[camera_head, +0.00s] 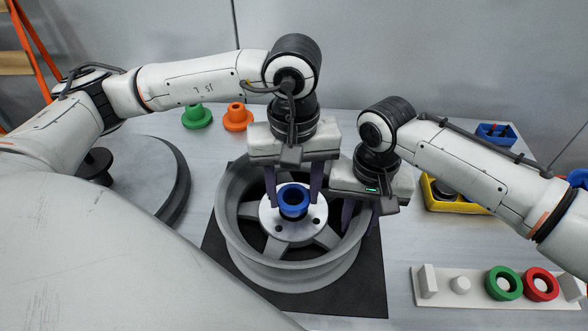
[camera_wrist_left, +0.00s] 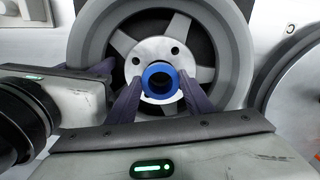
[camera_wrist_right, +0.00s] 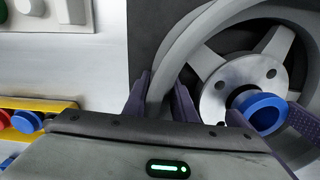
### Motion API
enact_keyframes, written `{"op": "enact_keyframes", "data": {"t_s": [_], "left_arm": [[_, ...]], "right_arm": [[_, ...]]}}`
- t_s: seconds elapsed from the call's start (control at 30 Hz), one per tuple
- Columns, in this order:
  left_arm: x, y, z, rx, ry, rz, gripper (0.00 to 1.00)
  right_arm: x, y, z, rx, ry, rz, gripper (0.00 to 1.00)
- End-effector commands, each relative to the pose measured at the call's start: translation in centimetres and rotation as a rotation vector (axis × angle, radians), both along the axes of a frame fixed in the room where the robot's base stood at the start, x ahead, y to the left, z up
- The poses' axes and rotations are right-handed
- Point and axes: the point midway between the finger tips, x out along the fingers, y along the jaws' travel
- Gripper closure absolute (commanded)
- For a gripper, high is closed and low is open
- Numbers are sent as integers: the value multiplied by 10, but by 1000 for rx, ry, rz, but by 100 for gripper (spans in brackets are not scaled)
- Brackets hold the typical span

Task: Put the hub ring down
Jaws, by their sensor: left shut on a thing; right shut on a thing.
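The blue hub ring (camera_head: 293,200) is at the centre of the grey wheel (camera_head: 239,245), over its silver hub plate (camera_head: 283,229). My left gripper (camera_head: 293,203) comes down from above and is shut on the ring, one finger on each side. The ring also shows between the fingers in the left wrist view (camera_wrist_left: 160,80). In the right wrist view the ring (camera_wrist_right: 263,112) stands out from the plate; I cannot tell whether it touches it. My right gripper (camera_head: 360,218) is shut on the wheel's right rim, which passes between its fingers in the right wrist view (camera_wrist_right: 158,100).
The wheel lies on a black mat (camera_head: 372,290). A pale rack (camera_head: 450,300) with a green ring (camera_head: 503,283) and a red ring (camera_head: 540,284) is at front right. A yellow bin (camera_head: 450,204) stands right. Green (camera_head: 197,117) and orange (camera_head: 238,117) flanged parts stand behind.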

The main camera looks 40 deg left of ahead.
Motion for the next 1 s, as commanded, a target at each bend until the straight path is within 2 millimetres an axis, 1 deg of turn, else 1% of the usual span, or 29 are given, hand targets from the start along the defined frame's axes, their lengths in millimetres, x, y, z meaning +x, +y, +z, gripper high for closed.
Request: {"op": "enact_keyframes", "data": {"t_s": [0.03,0.1,0.33,0.7,0.8,0.83,0.87,1.0], "left_arm": [[-1,0,-7,0,3,1,74],[0,0,-11,0,0,1,74],[0,0,-11,-1,-1,1,74],[0,0,-22,0,0,1,74],[0,0,-23,0,0,0,74],[0,0,-23,0,0,0,52],[0,0,-23,0,0,0,47],[0,0,-22,0,0,0,46]], "right_arm": [[1,0,1,-1,-3,-1,100],[1,0,1,-1,-3,-1,100],[1,0,1,-1,-3,-1,100],[1,0,1,-1,-3,-1,100],[1,0,1,-1,-3,-1,100],[1,0,1,-1,-3,-1,100],[1,0,1,-1,-3,-1,100],[1,0,1,-1,-3,-1,100]]}}
